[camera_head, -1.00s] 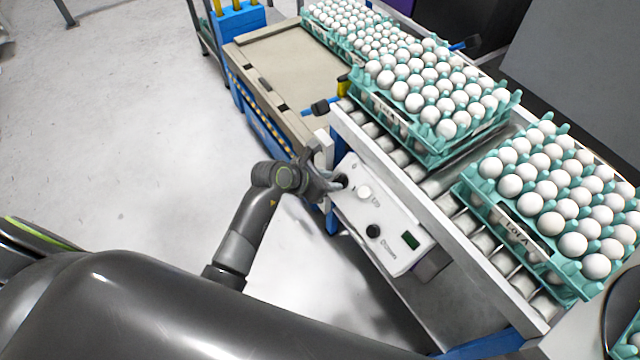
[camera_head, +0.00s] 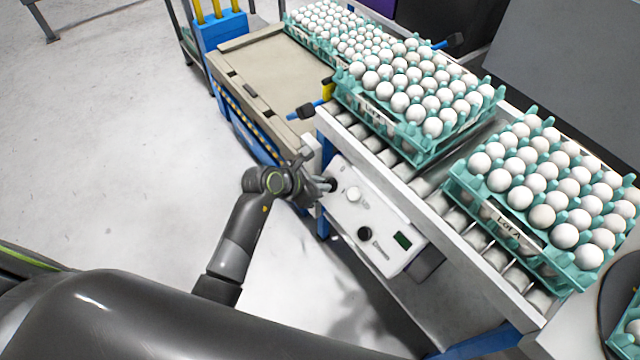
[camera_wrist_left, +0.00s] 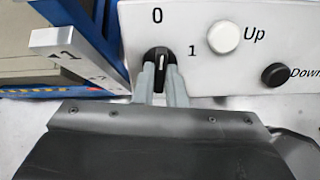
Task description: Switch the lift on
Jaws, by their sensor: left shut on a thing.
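The white control box (camera_head: 378,222) is on the side of the roller conveyor. Its black rotary switch (camera_wrist_left: 156,58) has a white line pointing nearly straight up, toward the 0 mark; the 1 mark is to its right. My left gripper (camera_wrist_left: 163,78) is shut on this switch, one grey finger on each side. In the head view my left gripper (camera_head: 326,185) is at the upper left end of the box and partly covers the switch. A white Up button (camera_wrist_left: 223,37) and a black Down button (camera_wrist_left: 275,75) are to the right. My right gripper is not in view.
Teal egg trays (camera_head: 520,235) full of white eggs stand on the conveyor rollers (camera_head: 425,188). A beige lift platform (camera_head: 275,75) with a blue frame is behind my left gripper. A small green display (camera_head: 403,240) is on the box. The floor at left is clear.

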